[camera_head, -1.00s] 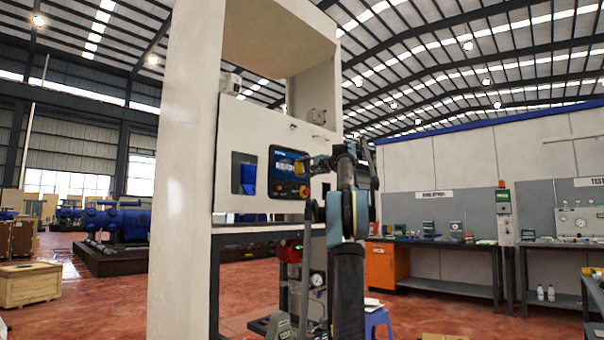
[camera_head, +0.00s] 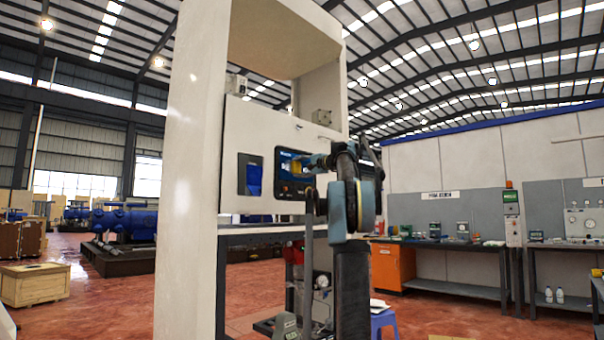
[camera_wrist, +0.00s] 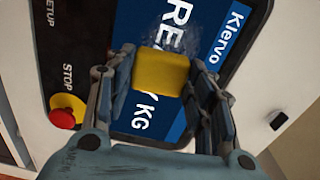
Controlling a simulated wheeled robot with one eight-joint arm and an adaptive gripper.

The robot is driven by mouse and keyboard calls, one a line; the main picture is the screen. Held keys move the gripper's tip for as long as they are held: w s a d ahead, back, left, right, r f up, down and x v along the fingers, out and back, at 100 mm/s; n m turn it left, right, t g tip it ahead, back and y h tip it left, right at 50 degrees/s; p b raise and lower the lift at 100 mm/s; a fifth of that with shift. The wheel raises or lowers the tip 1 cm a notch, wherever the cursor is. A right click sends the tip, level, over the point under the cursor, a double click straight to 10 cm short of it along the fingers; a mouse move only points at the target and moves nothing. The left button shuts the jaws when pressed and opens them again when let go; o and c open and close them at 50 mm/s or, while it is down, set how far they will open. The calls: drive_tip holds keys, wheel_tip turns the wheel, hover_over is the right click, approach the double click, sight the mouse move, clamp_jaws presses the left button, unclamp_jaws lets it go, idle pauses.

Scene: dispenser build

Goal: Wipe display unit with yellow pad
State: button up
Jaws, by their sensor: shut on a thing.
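The display unit (camera_head: 283,180) is a dark panel with a blue screen, set in the white front of a tall frame. In the wrist view its screen (camera_wrist: 206,62) fills the middle, with white letters reading "REA", "KG" and "Klervo". Pale streaky smudges show on the screen above the pad. My gripper (camera_wrist: 160,76) is shut on the yellow pad (camera_wrist: 160,88), which lies over the screen's lettering. The pad looks against the screen, but I cannot tell for sure that it touches. In the head view my gripper (camera_head: 312,162) is in front of the display, partly covering its right side.
A red stop button (camera_wrist: 62,118) on a yellow base sits beside the screen, left of my gripper in the wrist view. A blue-filled opening (camera_head: 250,176) lies left of the display. The frame's white post (camera_head: 188,180) stands further left.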

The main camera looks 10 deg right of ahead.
drive_tip(key=shift+s+a, duration=0.5)
drive_tip(key=shift+a, duration=0.25)
drive_tip(key=shift+s+a, duration=0.5)
drive_tip(key=shift+a, duration=0.25)
drive_tip(key=shift+s+a, duration=0.5)
drive_tip(key=shift+a, duration=0.25)
drive_tip(key=shift+d+r, duration=0.15)
drive_tip(key=shift+r, duration=0.25)
drive_tip(key=shift+w+d, duration=1.1)
drive_tip(key=shift+d, duration=0.4)
drive_tip(key=shift+w+d, duration=1.05)
drive_tip(key=shift+d, duration=0.5)
drive_tip(key=shift+w+d, duration=1.1)
drive_tip(key=shift+d, duration=0.4)
drive_tip(key=shift+s+a, duration=0.1)
drive_tip(key=shift+a, duration=0.05)
drive_tip(key=shift+s+a, duration=1.05)
drive_tip(key=shift+a, duration=0.5)
drive_tip(key=shift+s+a, duration=1.05)
drive_tip(key=shift+a, duration=0.45)
drive_tip(key=shift+s+a, duration=1.05)
drive_tip(key=shift+a, duration=0.5)
